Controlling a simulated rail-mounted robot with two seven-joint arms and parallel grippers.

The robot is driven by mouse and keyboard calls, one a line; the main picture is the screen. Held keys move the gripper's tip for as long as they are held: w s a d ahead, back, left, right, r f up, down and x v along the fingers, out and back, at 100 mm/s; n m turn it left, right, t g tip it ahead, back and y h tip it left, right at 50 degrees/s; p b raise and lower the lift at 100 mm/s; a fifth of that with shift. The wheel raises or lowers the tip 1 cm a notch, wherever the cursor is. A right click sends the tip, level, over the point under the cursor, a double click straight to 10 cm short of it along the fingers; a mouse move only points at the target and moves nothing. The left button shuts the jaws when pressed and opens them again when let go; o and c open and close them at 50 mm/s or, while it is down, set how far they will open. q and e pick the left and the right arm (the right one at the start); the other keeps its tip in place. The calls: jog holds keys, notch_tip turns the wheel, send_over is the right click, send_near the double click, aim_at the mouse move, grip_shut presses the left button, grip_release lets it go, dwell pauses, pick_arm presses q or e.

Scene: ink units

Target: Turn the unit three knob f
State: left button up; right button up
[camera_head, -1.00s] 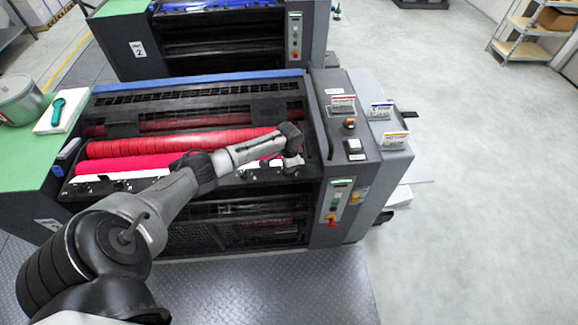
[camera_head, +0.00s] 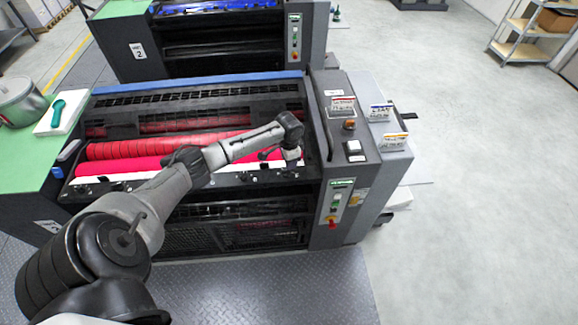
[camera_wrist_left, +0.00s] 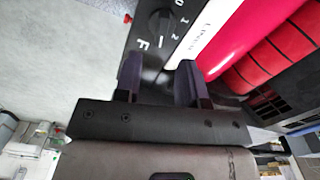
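A dark round knob (camera_wrist_left: 160,22) shows in the left wrist view on a black panel, with white marks 0, 1, 2 and a large letter F beside it. My left gripper (camera_wrist_left: 161,72) is open and empty, its two dark fingers apart and pointing toward the panel, with the knob ahead of the gap. I cannot tell whether they touch it. In the head view my left gripper (camera_head: 284,156) is over the right end of the near press unit's front rail. The knob cannot be made out there. My right gripper is not in view.
Red rollers (camera_head: 170,146) lie open behind the rail of the near unit. A grey control column (camera_head: 340,150) with buttons stands close on the right of my left gripper. Another unit (camera_head: 215,40) stands behind. The diamond-plate floor (camera_head: 270,285) in front is clear.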

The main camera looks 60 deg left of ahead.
pick_arm(q)
notch_tip(320, 180, up, 9)
dwell(0.4)
dwell(0.5)
